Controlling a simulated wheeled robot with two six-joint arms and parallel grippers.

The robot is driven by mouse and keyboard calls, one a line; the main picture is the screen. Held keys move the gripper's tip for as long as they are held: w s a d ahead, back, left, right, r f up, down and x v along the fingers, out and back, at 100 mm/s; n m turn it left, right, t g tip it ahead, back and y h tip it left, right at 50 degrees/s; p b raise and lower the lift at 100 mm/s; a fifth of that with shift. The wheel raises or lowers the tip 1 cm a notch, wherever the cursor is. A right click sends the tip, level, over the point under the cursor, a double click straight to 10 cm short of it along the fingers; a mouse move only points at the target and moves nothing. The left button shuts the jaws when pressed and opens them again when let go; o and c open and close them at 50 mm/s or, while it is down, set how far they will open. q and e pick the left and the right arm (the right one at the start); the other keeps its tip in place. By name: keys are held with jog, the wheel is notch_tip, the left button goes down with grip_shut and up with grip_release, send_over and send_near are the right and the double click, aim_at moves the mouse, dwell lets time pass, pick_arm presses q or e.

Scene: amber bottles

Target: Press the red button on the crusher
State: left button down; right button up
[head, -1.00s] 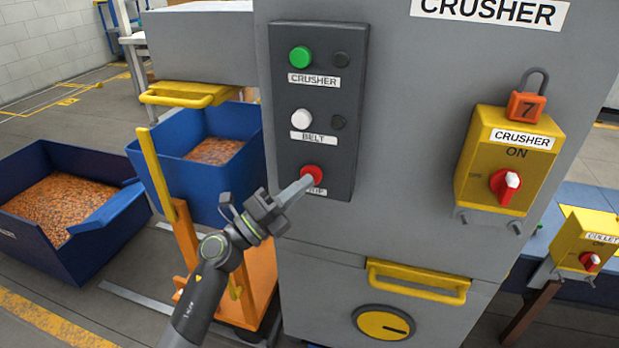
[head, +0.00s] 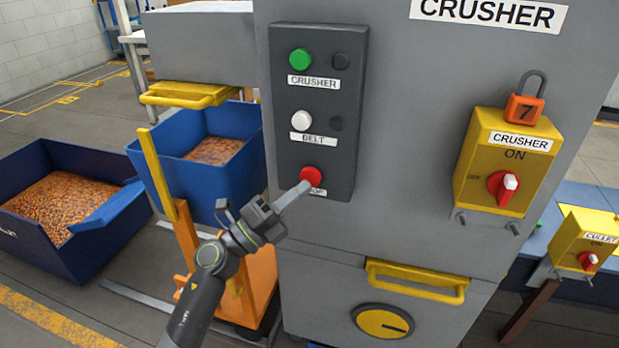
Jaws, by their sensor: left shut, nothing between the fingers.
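The red button (head: 311,176) is the lowest on the dark control panel (head: 348,105) of the grey crusher (head: 415,150). A label below it is partly hidden by my fingers. My left gripper (head: 303,188) is shut and empty, its fingertips just below and left of the red button. I cannot tell whether they touch it. Above are a white button (head: 302,121) labelled BELT and a green button (head: 300,59) labelled CRUSHER. My right gripper is out of view.
A yellow switch box (head: 503,165) with a red knob and an orange padlock (head: 524,108) is on the crusher's right. A yellow handle (head: 417,281) sticks out low on the front. Blue bins (head: 75,262) of amber bits stand at left.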

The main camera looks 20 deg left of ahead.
pick_arm(q)
jog(key=s+p, duration=0.1)
jog(key=s, duration=0.4)
jog(key=shift+a+p, duration=0.1)
jog(key=shift+p, duration=0.25)
dwell(0.4)
